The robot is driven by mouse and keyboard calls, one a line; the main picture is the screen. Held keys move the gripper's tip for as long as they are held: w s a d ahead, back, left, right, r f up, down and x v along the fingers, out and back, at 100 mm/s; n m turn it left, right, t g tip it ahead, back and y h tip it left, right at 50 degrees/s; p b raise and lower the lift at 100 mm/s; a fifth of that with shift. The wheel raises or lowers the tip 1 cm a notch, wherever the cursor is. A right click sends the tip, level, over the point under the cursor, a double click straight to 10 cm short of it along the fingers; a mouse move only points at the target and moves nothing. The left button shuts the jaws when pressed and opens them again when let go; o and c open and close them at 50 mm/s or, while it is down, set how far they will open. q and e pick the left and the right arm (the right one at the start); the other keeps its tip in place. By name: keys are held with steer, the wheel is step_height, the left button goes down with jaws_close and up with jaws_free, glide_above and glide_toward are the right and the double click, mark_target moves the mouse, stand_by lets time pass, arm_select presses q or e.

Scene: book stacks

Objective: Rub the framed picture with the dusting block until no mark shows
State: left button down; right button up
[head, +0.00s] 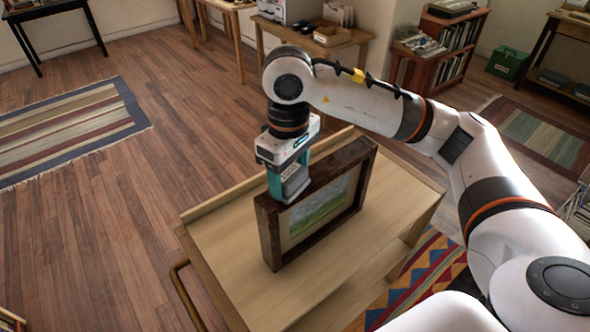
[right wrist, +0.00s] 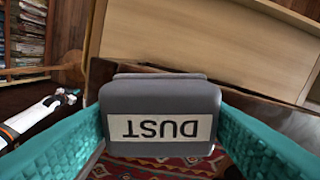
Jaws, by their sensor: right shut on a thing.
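The framed picture (head: 322,210) stands upright on the wooden cart in the head view. It has a thick dark brown frame around a green landscape under a pale sky. My right gripper (head: 290,180) is shut on the grey dusting block (head: 295,184), at the upper left of the frame. The block also fills the middle of the right wrist view (right wrist: 160,105), its DUST label upside down between the teal fingers. The block and gripper hide the picture's upper left corner. I cannot tell whether the block touches the picture. No mark can be made out at this size.
The cart's pale wooden top (head: 235,235) is bare around the frame, with a raised rim at the back and a handle (head: 180,285) at the left. A patterned rug (head: 425,275) lies at the lower right. Tables and a bookshelf (head: 445,45) stand farther back.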

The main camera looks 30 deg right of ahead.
steer(key=shift+r, duration=0.1)
steer(key=shift+r+p, duration=1.25)
steer(key=shift+r, duration=1.7)
steer(key=shift+r+p, duration=1)
steer(key=shift+r, duration=0.5)
